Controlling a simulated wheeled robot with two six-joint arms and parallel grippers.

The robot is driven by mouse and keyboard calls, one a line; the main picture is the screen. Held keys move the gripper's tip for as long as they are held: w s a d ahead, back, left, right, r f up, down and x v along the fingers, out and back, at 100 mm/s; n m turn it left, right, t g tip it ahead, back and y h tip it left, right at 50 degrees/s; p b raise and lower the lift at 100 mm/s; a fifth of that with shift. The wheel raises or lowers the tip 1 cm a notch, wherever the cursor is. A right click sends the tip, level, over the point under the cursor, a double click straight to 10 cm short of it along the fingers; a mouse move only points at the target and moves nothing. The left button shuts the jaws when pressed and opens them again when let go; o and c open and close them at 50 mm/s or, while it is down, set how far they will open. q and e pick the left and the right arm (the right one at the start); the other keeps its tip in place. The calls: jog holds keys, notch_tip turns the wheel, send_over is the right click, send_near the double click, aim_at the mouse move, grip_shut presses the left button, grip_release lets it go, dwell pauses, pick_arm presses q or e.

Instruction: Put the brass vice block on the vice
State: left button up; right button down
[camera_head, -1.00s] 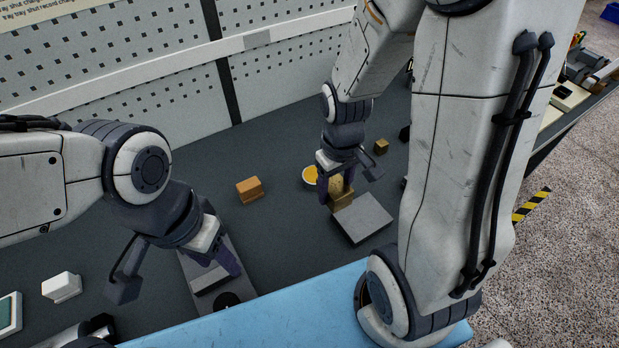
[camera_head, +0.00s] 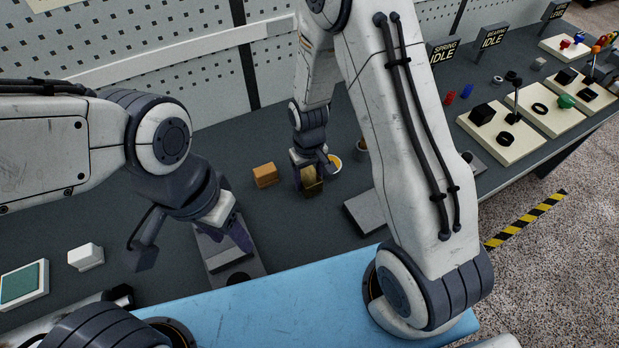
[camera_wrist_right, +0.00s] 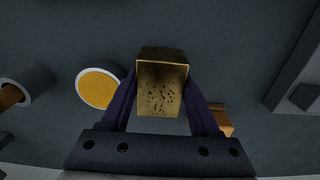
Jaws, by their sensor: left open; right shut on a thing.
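The brass vice block (camera_head: 313,186) is a speckled gold block between the fingers of my right gripper (camera_head: 309,181), which is shut on it. It also fills the middle of the right wrist view (camera_wrist_right: 162,88). The vice, a grey slab-like fixture (camera_head: 212,258), lies at the left of the bench, left of and nearer than the block. Part of a grey fixture, apparently the vice, shows at the right edge of the right wrist view (camera_wrist_right: 291,72). My left gripper (camera_head: 234,238) is open over the vice and hides part of it.
An orange-brown block (camera_head: 265,175) sits just left of the right gripper. A round dish with yellow contents (camera_head: 335,163) stands just right. A grey plate (camera_head: 361,211) lies partly behind my right arm. A white block (camera_head: 86,257) is at far left.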

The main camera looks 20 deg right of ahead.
jog(key=shift+f, duration=0.55)
jog(key=shift+f, duration=0.15)
jog(key=shift+c, duration=0.6)
grip_release()
